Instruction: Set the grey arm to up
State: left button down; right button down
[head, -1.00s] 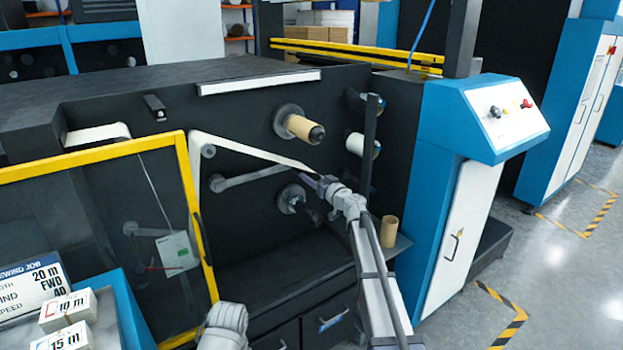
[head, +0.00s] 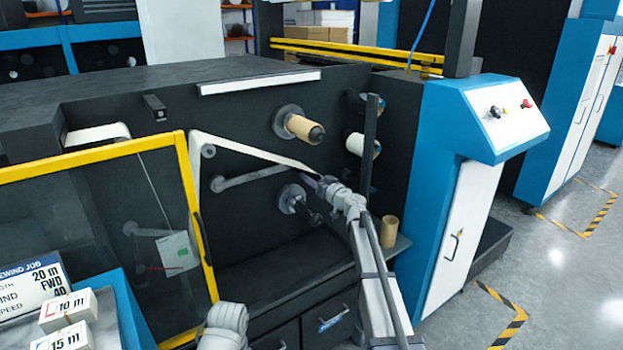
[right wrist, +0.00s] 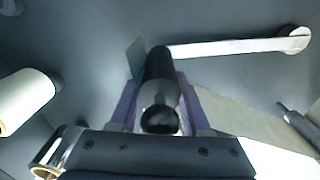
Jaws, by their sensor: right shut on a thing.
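The grey arm (head: 245,178) is on the dark machine face in the head view. Its pivot is at the left end, and it slopes slightly upward to the right. In the right wrist view the grey arm (right wrist: 235,46) runs from its round pivot at the right to a dark roller-like handle (right wrist: 158,95). My right gripper (head: 310,181) is at the arm's free end. Its purple fingers (right wrist: 158,103) are shut on the handle, one on each side. The handle is hidden behind the gripper in the head view. My left gripper is not in view.
A pale web (head: 255,150) runs just above the grey arm. A cardboard core on a spindle (head: 303,127) is above, and another spindle (head: 292,199) is below the gripper. A dark upright post (head: 370,145) stands to the right. A yellow-framed guard (head: 185,170) is at left.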

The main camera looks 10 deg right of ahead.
dwell(0.5)
jog(key=r+n+p, duration=0.1)
jog(key=r+p, duration=0.2)
jog(key=a+r+n+p, duration=0.1)
jog(key=r+p, duration=0.2)
jog(key=r+n+p, duration=0.1)
jog(key=r+p, duration=0.2)
jog(key=shift+s+a+r+n+p, duration=0.25)
jog(key=shift+s+r+n+p, duration=0.05)
jog(key=shift+r, duration=0.05)
jog(key=shift+a+r+n+p, duration=0.2)
jog(key=shift+r+n+p, duration=0.2)
jog(key=shift+r+p, duration=0.05)
jog(key=c, duration=0.6)
grip_release()
jog(key=shift+s, duration=0.15)
jog(key=v, duration=0.7)
jog(key=shift+s+d, duration=0.1)
jog(key=shift+s, duration=0.2)
